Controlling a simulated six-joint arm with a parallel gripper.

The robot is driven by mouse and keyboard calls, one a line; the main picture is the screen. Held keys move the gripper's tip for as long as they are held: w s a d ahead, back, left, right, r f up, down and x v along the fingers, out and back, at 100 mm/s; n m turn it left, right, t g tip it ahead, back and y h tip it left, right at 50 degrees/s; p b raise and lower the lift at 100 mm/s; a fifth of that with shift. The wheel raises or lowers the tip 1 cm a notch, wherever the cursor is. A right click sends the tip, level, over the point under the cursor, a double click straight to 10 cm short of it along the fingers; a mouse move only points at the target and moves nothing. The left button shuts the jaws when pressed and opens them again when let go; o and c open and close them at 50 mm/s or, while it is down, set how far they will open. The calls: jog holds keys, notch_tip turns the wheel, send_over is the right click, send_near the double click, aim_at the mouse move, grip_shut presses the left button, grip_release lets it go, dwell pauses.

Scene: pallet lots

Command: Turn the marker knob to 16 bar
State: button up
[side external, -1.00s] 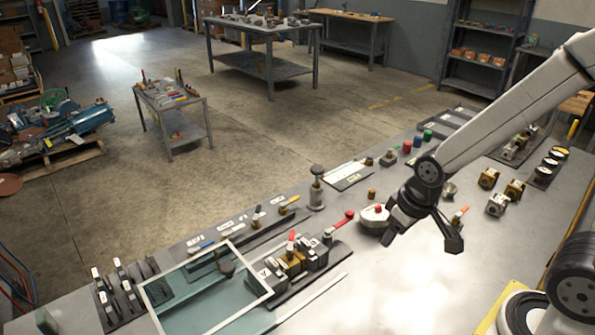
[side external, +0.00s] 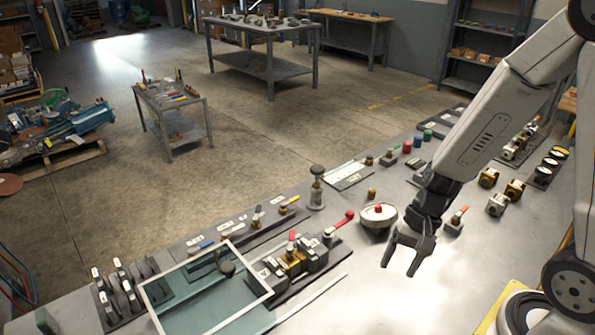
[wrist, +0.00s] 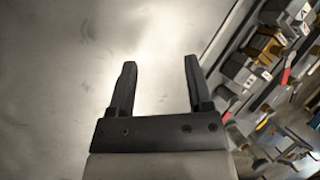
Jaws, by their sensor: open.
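A round pale dial-like piece (side external: 378,217) with a small red knob (side external: 378,208) on top sits on the grey bench in the side view. It may be the marker knob, but no scale or bar marking is readable. My gripper (side external: 400,267) is open and empty, in front and to the right of that piece and apart from it. In the wrist view, my gripper (wrist: 160,63) shows two separated fingers over bare bench top. The red-knobbed piece cannot be made out there.
A valve block with red levers (side external: 291,258) and a glass-topped frame (side external: 247,243) stand to the left. Brass fittings (side external: 488,177) and round gauges (side external: 559,153) stand at the right. The bench in front of my gripper is clear.

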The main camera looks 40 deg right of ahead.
jog(key=m+y, duration=0.2)
jog(key=m, duration=0.1)
jog(key=m+t+h, duration=0.7)
jog(key=m+t, duration=0.7)
jog(key=m, duration=0.9)
send_near(381, 207)
jog(key=w, duration=0.2)
jog(key=shift+f, duration=0.2)
jog(key=shift+x, duration=3.85)
jog(key=shift+f, duration=0.1)
